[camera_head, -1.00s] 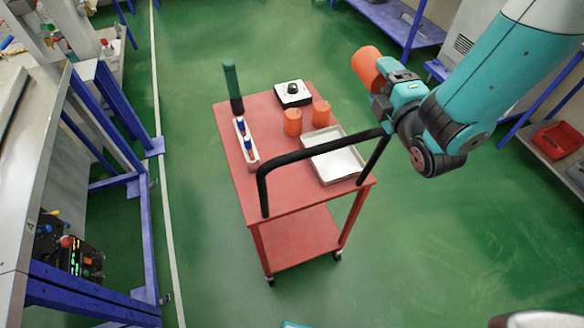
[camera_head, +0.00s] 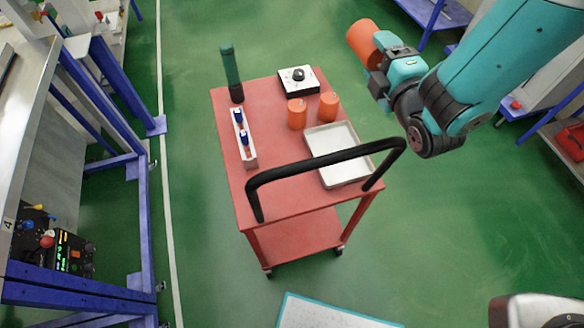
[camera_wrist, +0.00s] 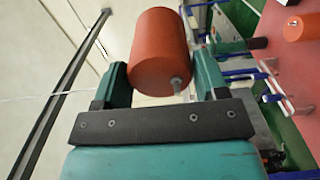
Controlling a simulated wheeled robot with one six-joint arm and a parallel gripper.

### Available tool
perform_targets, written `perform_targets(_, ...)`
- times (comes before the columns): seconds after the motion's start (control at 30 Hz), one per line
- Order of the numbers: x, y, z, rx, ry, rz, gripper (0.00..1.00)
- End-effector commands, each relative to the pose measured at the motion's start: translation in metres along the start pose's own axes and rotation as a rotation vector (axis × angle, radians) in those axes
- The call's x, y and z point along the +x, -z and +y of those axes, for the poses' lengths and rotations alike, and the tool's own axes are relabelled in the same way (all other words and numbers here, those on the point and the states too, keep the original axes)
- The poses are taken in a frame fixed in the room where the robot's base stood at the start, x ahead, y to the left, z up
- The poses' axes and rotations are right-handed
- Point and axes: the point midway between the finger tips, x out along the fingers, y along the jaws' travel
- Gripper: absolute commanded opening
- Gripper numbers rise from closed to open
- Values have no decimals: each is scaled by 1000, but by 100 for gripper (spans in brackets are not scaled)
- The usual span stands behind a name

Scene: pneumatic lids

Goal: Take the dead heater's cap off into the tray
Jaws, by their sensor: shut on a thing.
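My gripper (camera_head: 376,62) is shut on an orange-red cylindrical cap (camera_head: 362,39), held up in the air beyond the right side of the cart. In the wrist view the cap (camera_wrist: 158,45) sits between the two teal fingers, with a small pale metal stub on its near end. The shallow white tray (camera_head: 371,163) lies on the right part of the red cart top and looks empty. Two similar orange cylinders, a left one (camera_head: 297,115) and a right one (camera_head: 329,107), stand behind the tray. I cannot tell which thing is the heater.
The red cart (camera_head: 282,195) has a black handle (camera_head: 318,160) arching across its near end. A black-and-white knob box (camera_head: 298,80), a green-handled tool (camera_head: 231,70) and a narrow holder (camera_head: 249,160) with blue-topped items stand on it. A bench with a control panel (camera_head: 60,250) is left; green floor is open around.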

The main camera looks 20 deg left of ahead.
Motion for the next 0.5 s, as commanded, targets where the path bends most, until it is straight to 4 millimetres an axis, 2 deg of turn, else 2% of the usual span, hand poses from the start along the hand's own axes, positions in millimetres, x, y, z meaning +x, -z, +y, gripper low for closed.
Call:
perform_targets(0.1, 0, 0, -8, -1, -1, 1, 42)
perform_targets(0.4, 0, 1, -9, 0, -2, 2, 42)
perform_targets(0.43, 0, 1, -9, 0, -2, 2, 69)
perform_targets(0.5, 0, 1, -9, 0, -1, 2, 85)
